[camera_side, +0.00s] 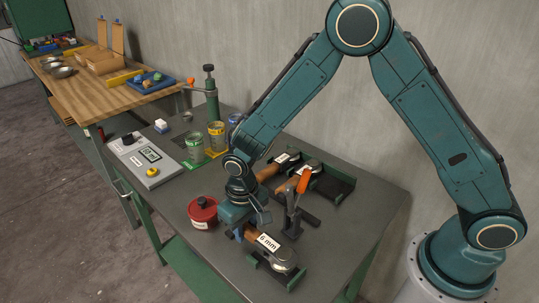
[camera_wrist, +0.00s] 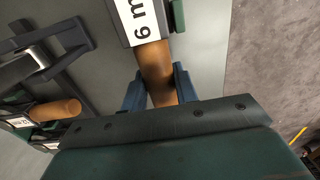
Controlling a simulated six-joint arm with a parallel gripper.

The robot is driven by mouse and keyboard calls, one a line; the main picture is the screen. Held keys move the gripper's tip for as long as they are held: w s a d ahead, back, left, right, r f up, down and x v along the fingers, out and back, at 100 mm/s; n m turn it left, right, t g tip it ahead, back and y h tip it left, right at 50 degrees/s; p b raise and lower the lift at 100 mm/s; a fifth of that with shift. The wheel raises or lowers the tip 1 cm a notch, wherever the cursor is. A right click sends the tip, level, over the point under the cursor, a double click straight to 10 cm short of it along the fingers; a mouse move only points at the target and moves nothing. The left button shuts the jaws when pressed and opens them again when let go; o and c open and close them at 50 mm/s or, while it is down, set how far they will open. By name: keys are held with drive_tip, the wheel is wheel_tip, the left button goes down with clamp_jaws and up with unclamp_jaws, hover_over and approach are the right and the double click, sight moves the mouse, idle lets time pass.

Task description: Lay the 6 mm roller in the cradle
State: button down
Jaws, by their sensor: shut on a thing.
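The 6 mm roller (camera_side: 268,242) has a wooden handle, a white label reading "6 mm" and a metal head. My gripper (camera_side: 245,232) is shut on its handle, at the end away from the head. In the wrist view the handle (camera_wrist: 155,66) runs up between the two blue fingers of my gripper (camera_wrist: 160,88), and the label is cut by the top edge. A black cradle with green end pieces (camera_side: 262,266) lies near the table's front edge. The metal head is at or just above the cradle; I cannot tell whether it rests there.
A rack (camera_side: 332,185) at the back holds other wooden-handled rollers. An orange-handled clamp (camera_side: 301,183) stands between the rack and the cradle. A red pot (camera_side: 202,214) is left of my gripper. A control box (camera_side: 146,160) and several tins stand further left.

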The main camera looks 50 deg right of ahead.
drive_tip(key=shift+f, duration=1.1)
drive_tip(key=c, duration=1.1)
unclamp_jaws()
drive_tip(key=shift+f, duration=0.1)
wheel_tip(320, 180, up, 12)
drive_tip(key=shift+r, duration=0.1)
drive_tip(key=shift+r, duration=0.1)
